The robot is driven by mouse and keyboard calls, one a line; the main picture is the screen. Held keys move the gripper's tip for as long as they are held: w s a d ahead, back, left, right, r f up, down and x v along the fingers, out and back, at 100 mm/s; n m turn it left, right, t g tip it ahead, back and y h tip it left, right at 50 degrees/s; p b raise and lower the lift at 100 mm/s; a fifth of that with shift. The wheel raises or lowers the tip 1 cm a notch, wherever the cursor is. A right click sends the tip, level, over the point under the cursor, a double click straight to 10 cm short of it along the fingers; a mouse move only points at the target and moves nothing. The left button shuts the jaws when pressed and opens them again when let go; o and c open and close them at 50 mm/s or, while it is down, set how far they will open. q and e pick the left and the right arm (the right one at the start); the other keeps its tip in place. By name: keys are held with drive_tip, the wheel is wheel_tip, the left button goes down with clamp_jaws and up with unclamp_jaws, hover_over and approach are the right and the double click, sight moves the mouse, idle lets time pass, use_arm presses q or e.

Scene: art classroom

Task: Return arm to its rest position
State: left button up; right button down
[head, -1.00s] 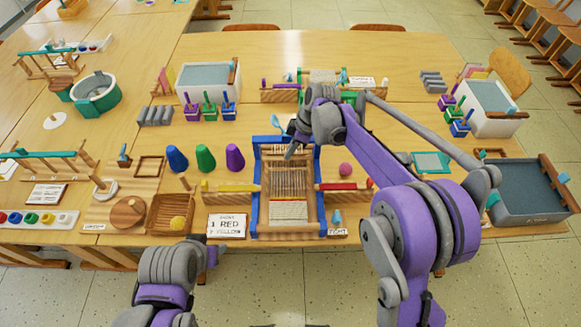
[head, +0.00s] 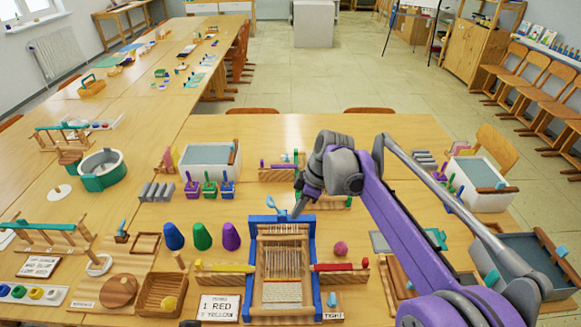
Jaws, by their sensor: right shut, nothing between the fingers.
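My right gripper (head: 298,204) hangs just above the far edge of a small blue-framed loom (head: 309,260), pointing down, shut and empty. Its arm reaches in from the lower right, over the right part of the table. The loom holds tan warp threads with a red and a white band near its front. A yellow shuttle (head: 225,268) lies left of the loom and a red shuttle (head: 340,267) right of it.
Blue, green and purple cones (head: 202,236) stand left of the loom, near a wooden tray (head: 142,292) with a yellow ball. A pink ball (head: 340,248) lies to the right. A grey bin (head: 541,262) stands at far right. The table's back strip (head: 300,127) is clear.

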drive_tip(key=s+d+m+t+h, duration=0.2)
drive_tip(key=s+d+m, duration=0.55)
drive_tip(key=s, duration=0.55)
drive_tip(key=s+d+f+m+t+h, duration=0.1)
drive_tip(key=s+d+f+m, duration=0.2)
drive_tip(key=s, duration=0.4)
drive_tip(key=s+d+f+m+t+h, duration=0.1)
drive_tip(key=s+d+f+m, duration=0.3)
drive_tip(key=s, duration=0.4)
drive_tip(key=shift+s+d+f+m+t, duration=0.15)
drive_tip(key=shift+s+f+m+t, duration=0.15)
drive_tip(key=shift+m+t, duration=0.45)
